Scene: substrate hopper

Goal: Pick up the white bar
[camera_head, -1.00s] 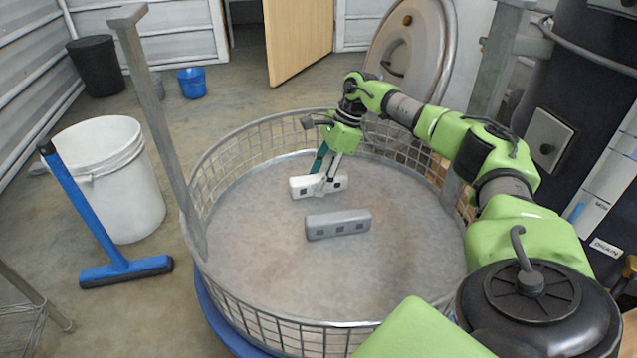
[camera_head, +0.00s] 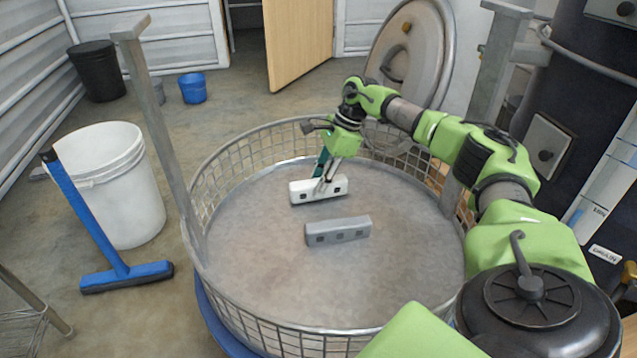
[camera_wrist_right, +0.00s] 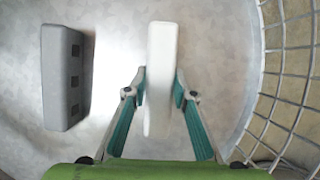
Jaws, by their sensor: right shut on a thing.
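The white bar (camera_head: 305,191) is at the back of the round wire-walled hopper, with dark square marks on its side. My right gripper (camera_head: 324,187) is over it with its fingers pointing down. In the right wrist view the white bar (camera_wrist_right: 161,70) lies between the two fingertips of my right gripper (camera_wrist_right: 160,87), which is shut on it near its middle. Whether the bar is touching the floor is hard to tell. A grey bar (camera_head: 338,230) lies in front of it on the hopper floor; it also shows in the right wrist view (camera_wrist_right: 62,78). My left gripper is not in view.
The hopper's wire wall (camera_head: 290,338) rings the floor and is close to the gripper in the right wrist view (camera_wrist_right: 285,85). A grey post (camera_head: 160,110) stands at its left. A white bucket (camera_head: 120,190) and blue squeegee (camera_head: 125,272) are outside. The front hopper floor is clear.

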